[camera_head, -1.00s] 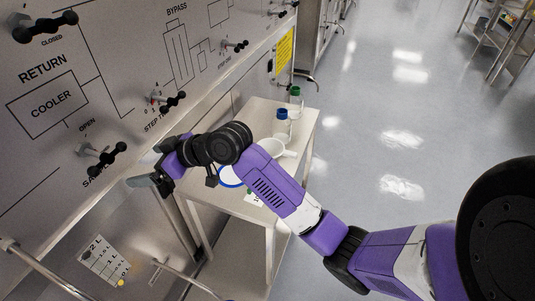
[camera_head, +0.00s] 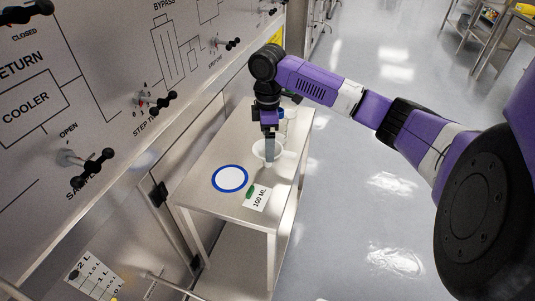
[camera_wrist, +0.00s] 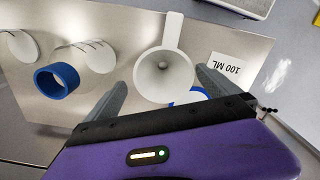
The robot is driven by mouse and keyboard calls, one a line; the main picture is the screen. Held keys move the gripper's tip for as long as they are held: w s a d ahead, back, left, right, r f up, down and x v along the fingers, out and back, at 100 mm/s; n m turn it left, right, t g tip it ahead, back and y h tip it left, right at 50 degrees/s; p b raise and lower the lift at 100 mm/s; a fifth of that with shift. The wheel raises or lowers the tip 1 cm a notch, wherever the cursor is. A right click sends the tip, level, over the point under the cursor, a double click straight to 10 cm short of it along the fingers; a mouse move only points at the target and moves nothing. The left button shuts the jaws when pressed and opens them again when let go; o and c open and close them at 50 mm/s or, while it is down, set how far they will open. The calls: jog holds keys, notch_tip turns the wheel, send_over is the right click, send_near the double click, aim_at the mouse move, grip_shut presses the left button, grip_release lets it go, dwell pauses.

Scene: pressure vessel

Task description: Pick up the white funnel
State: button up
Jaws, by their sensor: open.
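The white funnel (camera_head: 258,149) is on the small metal table, partly hidden behind my gripper in the head view. In the wrist view the funnel (camera_wrist: 163,68) shows its wide mouth and dark centre hole, with a flat handle tab pointing to the top of the picture. My gripper (camera_head: 272,156) points down at the funnel. In the wrist view my gripper (camera_wrist: 161,78) is open, with one finger on each side of the funnel's mouth. I cannot tell whether the fingers touch it.
The metal table (camera_head: 210,203) also holds a blue-rimmed white disc (camera_head: 230,179) and a "100 ML" card (camera_head: 258,199). Bottles stand behind the funnel; a blue ring (camera_wrist: 57,80) shows there in the wrist view. A valve panel (camera_head: 100,60) rises at left.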

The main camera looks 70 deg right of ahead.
jog(key=shift+s+a+f, duration=0.1)
jog(key=shift+a+f, duration=0.05)
jog(key=shift+f, duration=1.6)
jog(key=shift+s+a+f, duration=0.1)
jog(key=shift+a+f, duration=0.05)
jog(key=shift+f, duration=1.55)
jog(key=c, duration=1.2)
jog(key=shift+c, duration=0.2)
jog(key=shift+r, duration=0.1)
